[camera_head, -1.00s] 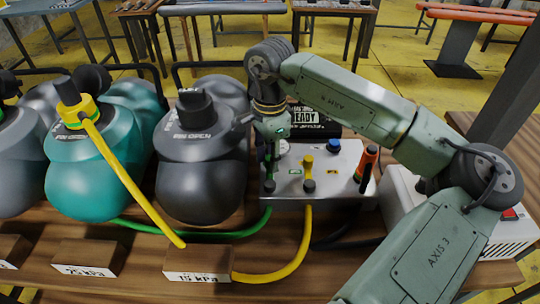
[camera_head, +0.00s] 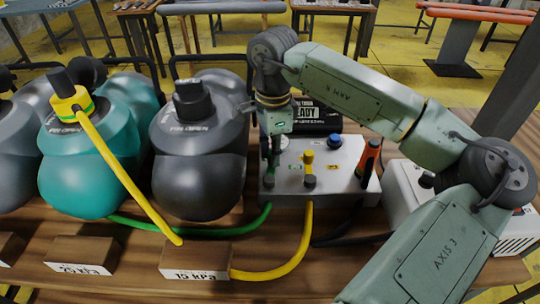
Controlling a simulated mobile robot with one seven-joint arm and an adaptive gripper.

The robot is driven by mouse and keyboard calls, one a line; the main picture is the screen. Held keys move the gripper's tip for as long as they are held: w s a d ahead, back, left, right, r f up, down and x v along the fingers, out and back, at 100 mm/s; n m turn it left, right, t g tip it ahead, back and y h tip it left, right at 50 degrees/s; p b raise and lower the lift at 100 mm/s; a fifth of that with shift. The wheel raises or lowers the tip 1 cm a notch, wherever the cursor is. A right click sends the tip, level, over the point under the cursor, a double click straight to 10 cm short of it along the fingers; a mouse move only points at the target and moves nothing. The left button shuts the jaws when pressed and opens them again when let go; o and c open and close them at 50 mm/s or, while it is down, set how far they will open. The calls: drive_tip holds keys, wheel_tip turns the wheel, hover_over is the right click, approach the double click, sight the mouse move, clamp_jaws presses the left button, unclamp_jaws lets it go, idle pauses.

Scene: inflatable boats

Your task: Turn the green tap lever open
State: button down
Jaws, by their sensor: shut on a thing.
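My gripper (camera_head: 273,146) points down at the left end of the grey tap box (camera_head: 338,184). It is shut on the green tap lever (camera_head: 271,163), which is mostly hidden by the fingers, so its exact angle is hard to tell. A green hose (camera_head: 190,234) runs from the box's front left toward the boats. A yellow tap (camera_head: 308,160) stands upright mid-box, with a yellow hose (camera_head: 300,250) below it.
A blue knob (camera_head: 334,144) and an orange-and-black upright part (camera_head: 369,158) are on the box. Grey and teal inflatables (camera_head: 85,170) fill the left. A black display (camera_head: 318,119) stands behind my gripper. A "15 kPa" wooden block (camera_head: 200,260) lies in front.

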drive_tip(key=m+b, duration=0.1)
drive_tip(key=d+m+b, duration=0.1)
drive_tip(key=m+b, duration=0.1)
drive_tip(key=d+m+b, duration=0.1)
drive_tip(key=shift+s+f, duration=0.2)
drive_tip(key=shift+s, duration=0.15)
drive_tip(key=m+b, duration=0.1)
drive_tip(key=m, duration=0.1)
drive_tip(key=s+d+m+b, duration=0.1)
drive_tip(key=b, duration=0.1)
drive_tip(key=shift+d+r+m, duration=0.1)
drive_tip(key=shift+d+m, duration=0.05)
drive_tip(key=shift+m, duration=0.25)
drive_tip(key=shift+s+d+r+m+b, duration=0.15)
drive_tip(key=shift+s+m+b, duration=0.15)
drive_tip(key=shift+m, duration=0.3)
drive_tip(key=shift+s+d+f+m+b, duration=0.15)
drive_tip(key=shift+m+b, duration=0.2)
drive_tip(key=shift+m, duration=0.25)
drive_tip(key=shift+r, duration=0.15)
drive_tip(key=c, duration=1.4)
unclamp_jaws()
drive_tip(key=shift+c, duration=0.2)
